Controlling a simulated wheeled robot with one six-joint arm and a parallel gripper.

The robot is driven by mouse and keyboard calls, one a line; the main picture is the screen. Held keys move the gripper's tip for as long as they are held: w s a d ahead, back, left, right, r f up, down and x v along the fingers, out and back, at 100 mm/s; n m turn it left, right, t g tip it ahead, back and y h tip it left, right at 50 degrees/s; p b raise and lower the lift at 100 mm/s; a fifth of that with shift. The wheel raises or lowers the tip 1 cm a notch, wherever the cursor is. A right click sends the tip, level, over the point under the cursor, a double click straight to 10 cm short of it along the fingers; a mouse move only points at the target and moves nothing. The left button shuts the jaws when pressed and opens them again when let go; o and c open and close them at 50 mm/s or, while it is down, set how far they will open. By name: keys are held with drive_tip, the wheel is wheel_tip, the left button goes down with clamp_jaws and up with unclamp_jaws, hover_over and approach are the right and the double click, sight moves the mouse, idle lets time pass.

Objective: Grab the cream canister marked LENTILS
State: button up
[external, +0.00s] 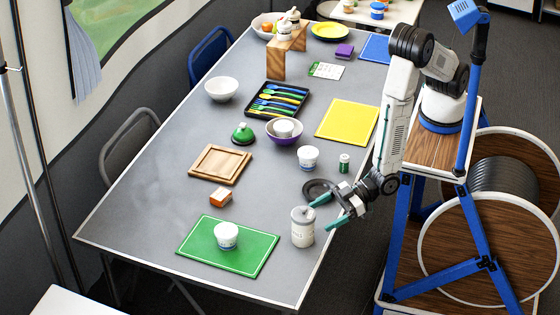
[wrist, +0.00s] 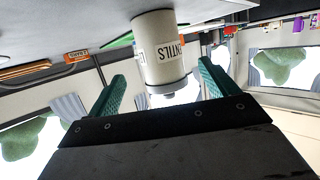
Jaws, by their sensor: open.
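The cream canister marked LENTILS (external: 302,232) stands upright near the front right edge of the grey table, with a grey lid. In the wrist view the canister (wrist: 158,48) appears upside down, its label partly readable. My gripper (external: 320,216) is open beside the canister, reaching in from the right over the table edge. In the wrist view, the green fingers of my gripper (wrist: 162,73) lie to either side of the canister, with a gap on each side. I cannot tell how deep the canister sits between them.
A green mat (external: 200,258) bearing a white tub (external: 226,235) lies left of the canister. A dark round plate (external: 318,187) lies behind it. A small orange-and-white box (external: 220,197) and a wooden board (external: 221,164) are farther left. A white tub (external: 307,157) stands behind the plate.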

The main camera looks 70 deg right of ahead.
sight(294, 233)
drive_tip(key=x, duration=0.8)
drive_tip(key=shift+s+f, duration=0.15)
drive_tip(key=shift+f, duration=0.1)
drive_tip(key=c, duration=1.9)
drive_tip(key=shift+o, duration=0.2)
drive_tip(key=shift+r, duration=0.1)
